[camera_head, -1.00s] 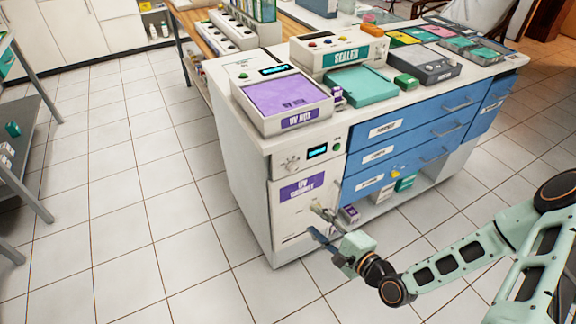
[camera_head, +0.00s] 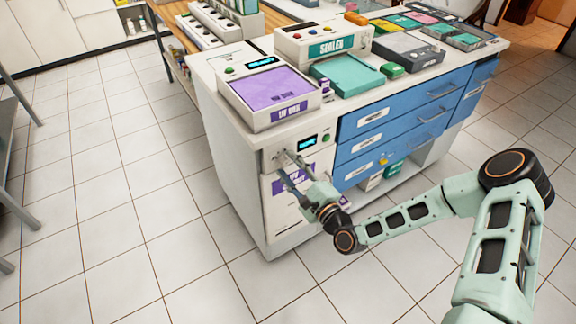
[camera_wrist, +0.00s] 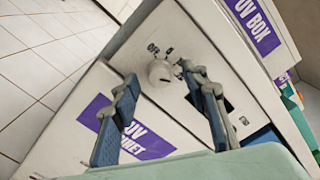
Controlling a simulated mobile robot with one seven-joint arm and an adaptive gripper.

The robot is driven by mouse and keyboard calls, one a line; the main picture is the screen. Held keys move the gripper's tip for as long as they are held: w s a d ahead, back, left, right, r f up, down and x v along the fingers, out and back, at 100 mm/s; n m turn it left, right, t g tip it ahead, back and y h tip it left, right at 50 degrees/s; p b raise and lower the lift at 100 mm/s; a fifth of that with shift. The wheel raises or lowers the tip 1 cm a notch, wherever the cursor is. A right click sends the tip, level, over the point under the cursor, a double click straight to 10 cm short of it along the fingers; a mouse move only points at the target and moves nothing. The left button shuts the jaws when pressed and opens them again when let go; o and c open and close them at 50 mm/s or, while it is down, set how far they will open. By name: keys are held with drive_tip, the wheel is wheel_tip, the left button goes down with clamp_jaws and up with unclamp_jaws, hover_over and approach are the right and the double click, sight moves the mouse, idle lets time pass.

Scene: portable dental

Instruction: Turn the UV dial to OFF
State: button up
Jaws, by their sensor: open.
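The UV dial (camera_wrist: 160,73) is a round white knob on the slanted-looking white front panel of the UV cabinet (camera_wrist: 75,143). An OFF mark (camera_wrist: 152,48) is printed beside the knob's rim. I cannot tell clearly where the knob points. My gripper (camera_wrist: 158,76) is open, its two blue-padded fingers on either side of the dial in the wrist view; I cannot tell whether they touch it. In the head view my gripper (camera_head: 283,163) reaches the cabinet front from the right, and its fingers mostly hide the dial.
A lit display (camera_head: 307,143) and a green button (camera_head: 326,139) are right of the dial. The UV box (camera_head: 272,88) with its purple lid stands on the countertop above. Blue drawers (camera_head: 400,122) with protruding handles are to the right.

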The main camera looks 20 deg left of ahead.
drive_tip(key=shift+w+a, duration=0.25)
drive_tip(key=shift+a, duration=0.05)
drive_tip(key=shift+c, duration=0.7)
clamp_jaws()
